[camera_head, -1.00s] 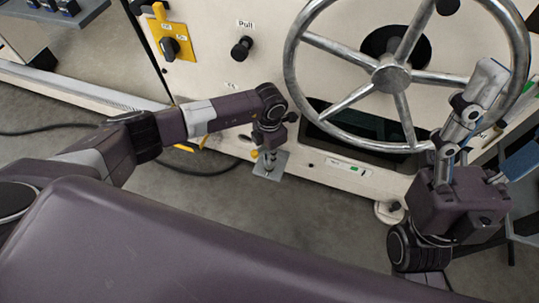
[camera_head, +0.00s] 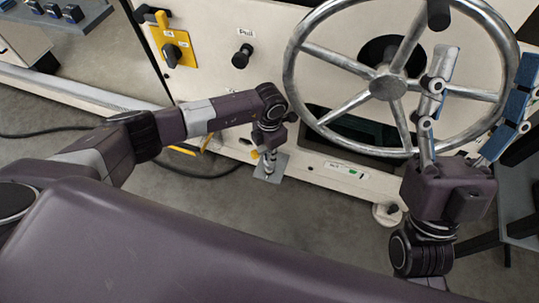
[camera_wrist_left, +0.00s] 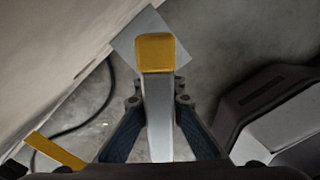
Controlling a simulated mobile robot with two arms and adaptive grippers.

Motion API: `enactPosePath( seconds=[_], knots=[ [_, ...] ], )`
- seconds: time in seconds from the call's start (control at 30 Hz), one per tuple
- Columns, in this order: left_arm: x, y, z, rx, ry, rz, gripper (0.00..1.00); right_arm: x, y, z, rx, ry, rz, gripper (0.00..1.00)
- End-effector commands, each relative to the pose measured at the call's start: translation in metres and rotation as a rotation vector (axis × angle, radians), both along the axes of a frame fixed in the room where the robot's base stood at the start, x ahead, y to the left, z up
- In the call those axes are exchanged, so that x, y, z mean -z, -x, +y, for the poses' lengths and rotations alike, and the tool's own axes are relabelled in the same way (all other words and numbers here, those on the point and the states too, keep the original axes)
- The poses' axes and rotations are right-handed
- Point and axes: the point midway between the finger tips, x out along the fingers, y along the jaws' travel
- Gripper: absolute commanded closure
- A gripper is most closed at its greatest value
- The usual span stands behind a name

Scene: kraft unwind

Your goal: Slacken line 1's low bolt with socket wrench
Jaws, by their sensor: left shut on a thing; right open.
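My left gripper (camera_head: 268,152) points down beside the machine's lower edge, above a square metal plate (camera_head: 278,172) on the floor. In the left wrist view the left gripper (camera_wrist_left: 160,115) is shut on a grey bar with a yellow end, which looks like the socket wrench (camera_wrist_left: 158,100). The plate (camera_wrist_left: 181,57) shows behind the yellow end. A short upright metal piece stands over the plate in the head view; I cannot tell whether it is bolt or socket. The low bolt is not clearly visible. My right gripper (camera_head: 485,70) is open and empty, in front of the handwheel's right side.
A large metal handwheel (camera_head: 388,88) fills the upper right of the head view. A yellow switch plate (camera_head: 174,45) and a black pull knob (camera_head: 242,56) sit on the cream panel. A black cable (camera_head: 205,172) lies on the floor. Another round foot (camera_head: 388,213) stands right.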

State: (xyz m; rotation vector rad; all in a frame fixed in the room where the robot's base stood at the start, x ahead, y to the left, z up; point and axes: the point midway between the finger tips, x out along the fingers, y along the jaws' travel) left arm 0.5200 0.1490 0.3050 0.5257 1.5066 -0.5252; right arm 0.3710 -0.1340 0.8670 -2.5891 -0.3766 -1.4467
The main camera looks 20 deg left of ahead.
Motion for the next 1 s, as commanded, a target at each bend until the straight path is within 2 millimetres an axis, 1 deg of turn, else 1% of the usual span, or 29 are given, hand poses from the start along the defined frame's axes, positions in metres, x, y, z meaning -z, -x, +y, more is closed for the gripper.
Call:
enactPosePath(
  seconds=[0.57, 1.0],
  knots=[
    [-0.009, -0.001, 0.0, 0.0, 0.001, -0.001, 1.0, 0.018, -0.03, 0.006, 0.009, 0.047, 0.154, 0.33],
    [-0.015, -0.001, 0.0, 0.0, 0.0, -0.001, 1.0, 0.035, -0.049, 0.009, 0.016, 0.083, 0.27, 0.33]
  ],
)
